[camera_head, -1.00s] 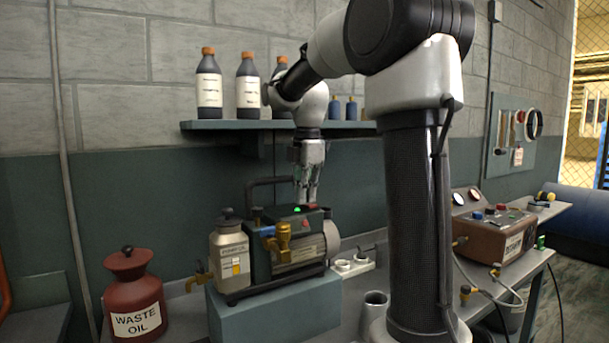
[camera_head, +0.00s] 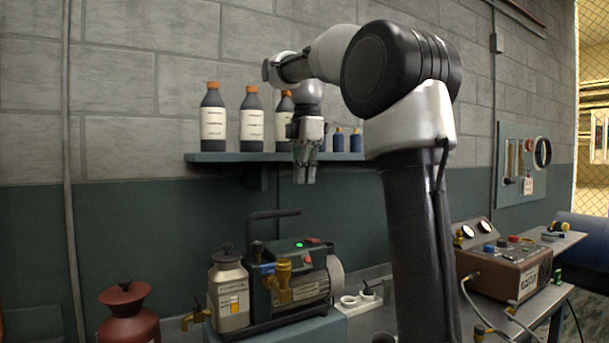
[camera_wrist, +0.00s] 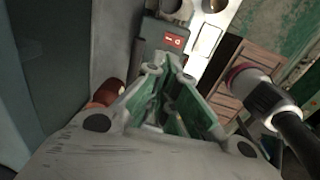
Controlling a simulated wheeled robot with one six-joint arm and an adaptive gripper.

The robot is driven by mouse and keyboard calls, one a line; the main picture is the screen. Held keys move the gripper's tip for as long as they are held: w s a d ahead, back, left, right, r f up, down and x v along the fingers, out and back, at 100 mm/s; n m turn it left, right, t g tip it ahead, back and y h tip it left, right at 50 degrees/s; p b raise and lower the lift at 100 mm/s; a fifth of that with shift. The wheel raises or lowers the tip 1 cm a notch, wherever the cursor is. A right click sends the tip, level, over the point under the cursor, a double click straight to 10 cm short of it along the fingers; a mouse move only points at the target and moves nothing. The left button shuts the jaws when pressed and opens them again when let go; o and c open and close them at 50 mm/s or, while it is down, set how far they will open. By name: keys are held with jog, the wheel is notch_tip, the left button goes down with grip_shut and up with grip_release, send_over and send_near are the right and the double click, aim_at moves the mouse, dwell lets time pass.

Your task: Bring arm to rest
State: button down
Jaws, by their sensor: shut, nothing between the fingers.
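My gripper (camera_head: 305,178) hangs fingers-down in front of the wall shelf, well above the vacuum pump (camera_head: 300,277). Its fingers are shut with nothing between them, and they also show in the wrist view (camera_wrist: 172,75). The pump has a lit green light on top, a black handle and a brass valve. A red switch on a dark housing (camera_wrist: 170,40) shows beyond the fingers in the wrist view. My arm is raised and bent.
Several dark bottles (camera_head: 213,125) stand on the shelf (camera_head: 215,157) close behind my gripper. An oil container (camera_head: 229,293) stands left of the pump, with a red waste can (camera_head: 130,318) further left. A brown gauge box (camera_head: 503,272) with hoses sits at right.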

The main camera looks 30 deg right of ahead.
dwell(0.4)
jog(key=s+a+f+m+t, duration=0.2)
jog(key=s+f+m+t, duration=0.1)
jog(key=s+f+m, duration=1.5)
jog(key=s+f, duration=0.3)
jog(key=s, duration=0.3)
jog(key=shift+s+a+t, duration=0.15)
jog(key=shift+t, duration=0.15)
